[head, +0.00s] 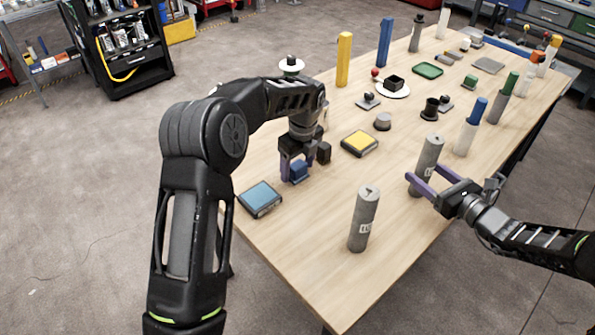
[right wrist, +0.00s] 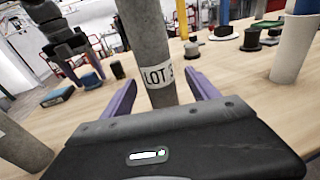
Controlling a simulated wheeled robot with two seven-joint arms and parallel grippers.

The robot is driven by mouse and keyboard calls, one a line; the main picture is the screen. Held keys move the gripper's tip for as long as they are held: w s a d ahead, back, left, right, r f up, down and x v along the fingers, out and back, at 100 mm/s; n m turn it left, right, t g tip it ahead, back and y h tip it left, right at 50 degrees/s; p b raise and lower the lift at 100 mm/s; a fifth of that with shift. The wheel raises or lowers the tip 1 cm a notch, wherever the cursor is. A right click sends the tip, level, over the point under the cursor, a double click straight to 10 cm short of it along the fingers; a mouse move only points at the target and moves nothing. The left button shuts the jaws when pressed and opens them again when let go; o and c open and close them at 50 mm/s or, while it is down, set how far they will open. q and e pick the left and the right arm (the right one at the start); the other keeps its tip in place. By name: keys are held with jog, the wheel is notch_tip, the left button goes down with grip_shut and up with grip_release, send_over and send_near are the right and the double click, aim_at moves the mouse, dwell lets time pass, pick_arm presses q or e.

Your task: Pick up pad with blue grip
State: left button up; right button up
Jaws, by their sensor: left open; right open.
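A small blue block (head: 299,170), possibly the blue grip, sits low between the purple fingers of my left gripper (head: 297,169). The gripper points down at the table and is open around it; whether the fingers touch it, and any pad beneath, I cannot tell. The blue block also shows in the right wrist view (right wrist: 92,80). A flat dark pad with a blue top (head: 260,197) lies to the left of that gripper, near the table edge. My right gripper (head: 422,160) is open, its fingers either side of a grey cylinder (head: 430,153) labelled LOT (right wrist: 158,76).
A yellow-topped pad (head: 359,143) and a small black block (head: 323,152) are right of my left gripper. Another grey cylinder (head: 363,222) stands at the near side. Tall yellow (head: 344,60) and blue (head: 385,42) posts stand behind. The near table corner is clear.

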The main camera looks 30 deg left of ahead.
pick_arm(q)
jog(key=shift+c, duration=0.6)
jog(key=c, duration=1.3)
